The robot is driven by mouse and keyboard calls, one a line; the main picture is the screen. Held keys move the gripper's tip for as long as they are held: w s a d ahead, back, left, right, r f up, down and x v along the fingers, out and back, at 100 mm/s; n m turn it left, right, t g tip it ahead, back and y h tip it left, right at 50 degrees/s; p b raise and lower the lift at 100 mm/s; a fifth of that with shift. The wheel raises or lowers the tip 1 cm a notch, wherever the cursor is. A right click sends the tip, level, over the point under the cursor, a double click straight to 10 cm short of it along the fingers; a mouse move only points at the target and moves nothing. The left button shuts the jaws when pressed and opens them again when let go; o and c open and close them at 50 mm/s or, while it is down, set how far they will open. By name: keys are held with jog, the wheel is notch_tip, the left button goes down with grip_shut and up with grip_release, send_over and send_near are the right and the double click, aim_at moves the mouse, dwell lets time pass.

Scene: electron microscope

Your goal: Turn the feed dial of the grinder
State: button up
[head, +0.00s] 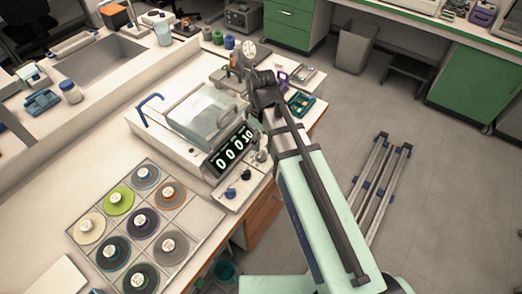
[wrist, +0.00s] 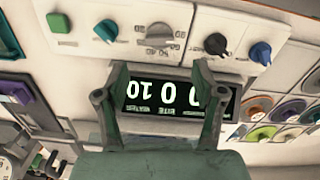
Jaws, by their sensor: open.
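The grinder (head: 172,148) is a white bench machine with a clear cover and a black digit display (head: 232,150). Its display (wrist: 165,98) is upside down in the wrist view. Labels are too small to read, so which is the feed dial is unclear. My gripper (wrist: 161,72) is open and empty, its fingers framing the display, apart from the knobs. My arm hides part of the grinder's right side.
A tray of several coloured discs (head: 185,238) lies on the bench in front of the grinder. Small trays and jars (head: 228,42) stand behind it. The bench's right edge runs beneath my arm, with open floor (head: 335,115) beyond.

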aim_at(261, 154)
jog(key=shift+f+p, duration=0.5)
jog(key=shift+f, duration=3.35)
jog(key=shift+c, duration=0.4)
jog(key=c, duration=1.1)
